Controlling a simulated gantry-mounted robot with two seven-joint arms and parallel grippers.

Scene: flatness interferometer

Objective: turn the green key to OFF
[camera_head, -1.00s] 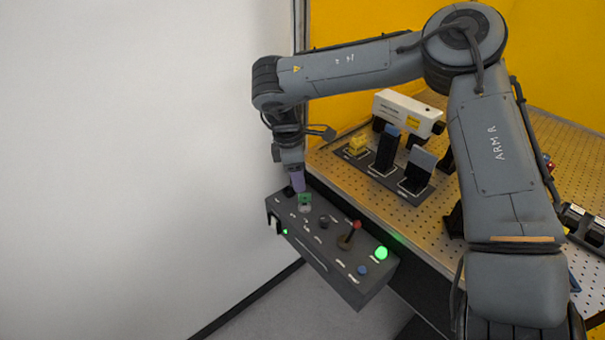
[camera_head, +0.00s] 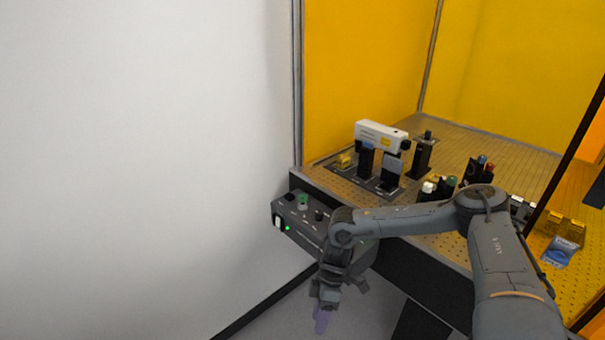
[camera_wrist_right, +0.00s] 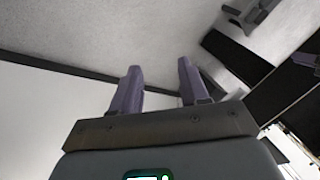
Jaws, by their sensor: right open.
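The green key (camera_head: 303,201) stands on top of the dark grey control box (camera_head: 291,213), near its left end. It is too small to tell which way it points. My right gripper (camera_head: 321,320) hangs over the floor in front of the box, below and to the right of the key and well apart from it. Its two purple fingers also show in the right wrist view (camera_wrist_right: 160,78), spread with nothing between them. My right forearm hides the right part of the box top. My left gripper is not in view.
The perforated optical table (camera_head: 437,225) lies behind the box, with a white laser unit (camera_head: 380,135) and several mounts on it. A white wall (camera_head: 140,150) is at left and yellow panels (camera_head: 360,70) are behind. The floor before the box is free.

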